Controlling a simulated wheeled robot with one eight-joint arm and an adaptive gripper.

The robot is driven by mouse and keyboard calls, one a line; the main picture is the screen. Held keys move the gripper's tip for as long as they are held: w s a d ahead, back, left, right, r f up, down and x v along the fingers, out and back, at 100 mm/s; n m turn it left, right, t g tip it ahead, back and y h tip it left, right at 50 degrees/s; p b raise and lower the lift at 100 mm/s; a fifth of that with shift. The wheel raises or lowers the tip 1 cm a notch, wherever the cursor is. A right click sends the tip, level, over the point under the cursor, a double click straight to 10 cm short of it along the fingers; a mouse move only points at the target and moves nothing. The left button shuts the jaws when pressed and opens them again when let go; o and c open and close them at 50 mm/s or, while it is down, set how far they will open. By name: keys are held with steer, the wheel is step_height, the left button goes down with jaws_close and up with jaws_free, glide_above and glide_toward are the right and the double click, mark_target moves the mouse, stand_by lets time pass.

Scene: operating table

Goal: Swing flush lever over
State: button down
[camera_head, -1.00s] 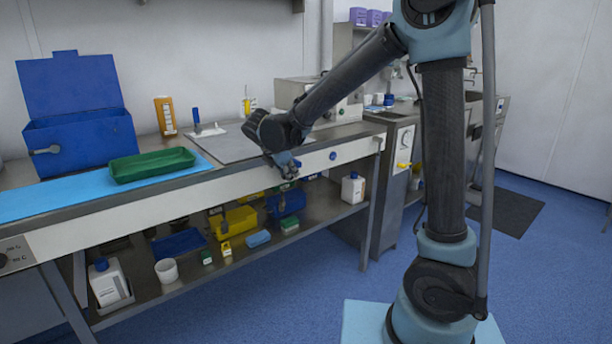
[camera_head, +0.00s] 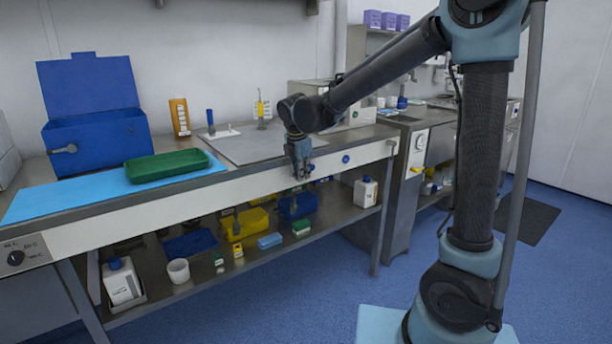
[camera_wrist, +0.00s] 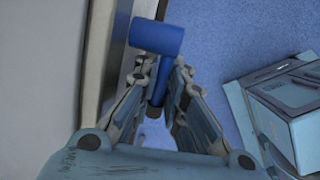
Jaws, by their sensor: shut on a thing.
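The flush lever (camera_wrist: 158,38) is blue, with a thick round head and a thinner stem, beside the pale front panel in the wrist view. Its stem runs between the fingers of my gripper (camera_wrist: 163,72), which is shut on it; the head sticks out past the fingertips. In the head view my gripper (camera_head: 301,172) hangs downward at the front panel (camera_head: 240,187) of the steel bench. There the lever is mostly hidden by the gripper, and its exact angle cannot be told.
A blue round knob (camera_head: 346,159) sits on the panel right of my gripper. Below is a shelf with yellow bins (camera_head: 246,222), blue bins (camera_head: 297,205) and a white bottle (camera_head: 365,191). A green tray (camera_head: 166,166) lies on the bench. The blue floor in front is clear.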

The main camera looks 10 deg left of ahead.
steer(key=c, duration=1.9)
jaws_free()
steer(key=shift+r, duration=0.15)
steer(key=v, duration=1.1)
steer(key=shift+r, duration=0.35)
